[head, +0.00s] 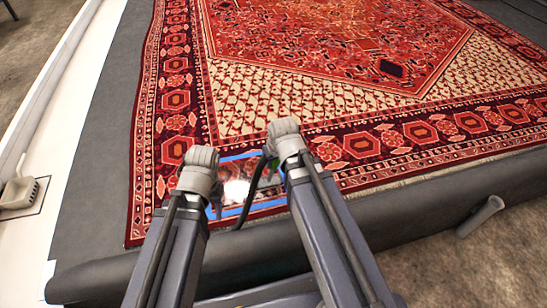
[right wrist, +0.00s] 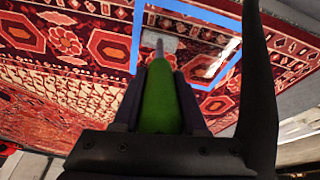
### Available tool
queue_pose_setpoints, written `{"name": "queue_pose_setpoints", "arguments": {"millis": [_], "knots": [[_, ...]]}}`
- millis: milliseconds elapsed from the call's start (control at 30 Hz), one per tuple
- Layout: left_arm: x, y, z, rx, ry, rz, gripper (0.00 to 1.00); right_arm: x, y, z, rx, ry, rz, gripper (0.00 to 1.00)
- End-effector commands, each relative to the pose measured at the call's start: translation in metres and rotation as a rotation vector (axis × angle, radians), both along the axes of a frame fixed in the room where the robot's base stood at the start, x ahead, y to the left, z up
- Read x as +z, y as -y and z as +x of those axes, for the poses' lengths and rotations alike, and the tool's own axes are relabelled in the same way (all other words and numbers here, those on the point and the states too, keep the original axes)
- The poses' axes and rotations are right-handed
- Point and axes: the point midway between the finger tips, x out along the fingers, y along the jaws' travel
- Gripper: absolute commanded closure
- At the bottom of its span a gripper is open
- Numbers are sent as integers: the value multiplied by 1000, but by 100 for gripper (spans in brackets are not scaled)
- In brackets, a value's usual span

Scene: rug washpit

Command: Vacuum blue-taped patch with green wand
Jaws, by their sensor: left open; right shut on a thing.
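The blue-taped patch (head: 240,211) is a blue tape frame near the rug's front edge, partly hidden by my arms. A whitish, blurry spot (head: 236,191) shows inside it. My right gripper (right wrist: 158,98) is shut on the green wand (right wrist: 160,95). The wand's thin grey tip points into the taped frame (right wrist: 224,62); I cannot tell whether it touches the rug. In the head view the wand (head: 273,165) is mostly hidden by my right wrist. My left gripper (head: 216,207) is open at the frame's left side, its fingers hardly visible.
The red patterned rug (head: 300,100) lies on a dark grey surface (head: 95,190). A black hose (head: 252,192) hangs beside the wand and also crosses the right wrist view (right wrist: 258,90). A grey tube (head: 481,216) is at right, a beige scoop-like object (head: 20,192) at left.

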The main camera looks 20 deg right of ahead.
Motion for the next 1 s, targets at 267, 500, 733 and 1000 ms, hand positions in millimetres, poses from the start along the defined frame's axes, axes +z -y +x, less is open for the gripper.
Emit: {"name": "queue_pose_setpoints", "arguments": {"millis": [267,500,733,1000], "knots": [[1,0,0,0,0,0,50,0,-10,0,4,-3,1,100],[2,0,0,0,0,0,50,2,-28,1,2,-1,0,100],[2,0,0,0,0,0,50,2,-31,1,0,0,0,100],[1,0,0,0,0,0,50,1,-46,1,2,0,0,100]]}}
